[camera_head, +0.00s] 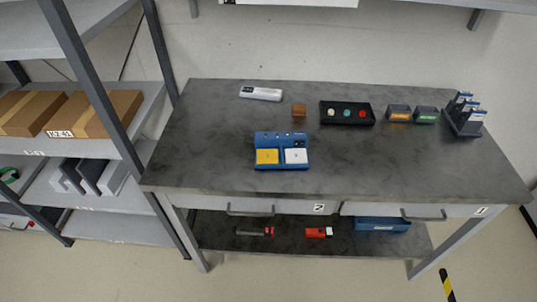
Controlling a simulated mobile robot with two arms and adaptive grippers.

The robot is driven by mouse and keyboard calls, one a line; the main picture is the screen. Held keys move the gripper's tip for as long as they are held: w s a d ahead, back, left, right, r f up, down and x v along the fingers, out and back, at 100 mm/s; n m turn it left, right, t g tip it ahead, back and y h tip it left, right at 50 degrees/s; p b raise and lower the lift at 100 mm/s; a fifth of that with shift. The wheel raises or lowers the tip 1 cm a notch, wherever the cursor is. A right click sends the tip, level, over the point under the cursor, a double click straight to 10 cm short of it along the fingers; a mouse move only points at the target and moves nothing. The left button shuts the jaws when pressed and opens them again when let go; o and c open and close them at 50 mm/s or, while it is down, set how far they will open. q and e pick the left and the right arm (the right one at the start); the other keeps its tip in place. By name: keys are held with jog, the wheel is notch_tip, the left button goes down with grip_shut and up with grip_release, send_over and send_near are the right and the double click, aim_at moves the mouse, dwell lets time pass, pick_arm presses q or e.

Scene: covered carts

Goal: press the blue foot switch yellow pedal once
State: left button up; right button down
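The blue foot switch (281,138) sits on the dark table top, a little left of the middle and near the front edge. It has a yellow pedal (267,156) on its left and a white pedal (296,156) on its right. Both pedals face the front of the table. Nothing touches or covers the foot switch. Neither of my grippers shows in the head view.
On the grey table (200,150), behind the switch, are a white device (261,94), a brown block (299,110) and a black button box (347,113). Two small grey boxes and a dark rack (463,117) stand right. A shelf with cartons (108,112) stands left.

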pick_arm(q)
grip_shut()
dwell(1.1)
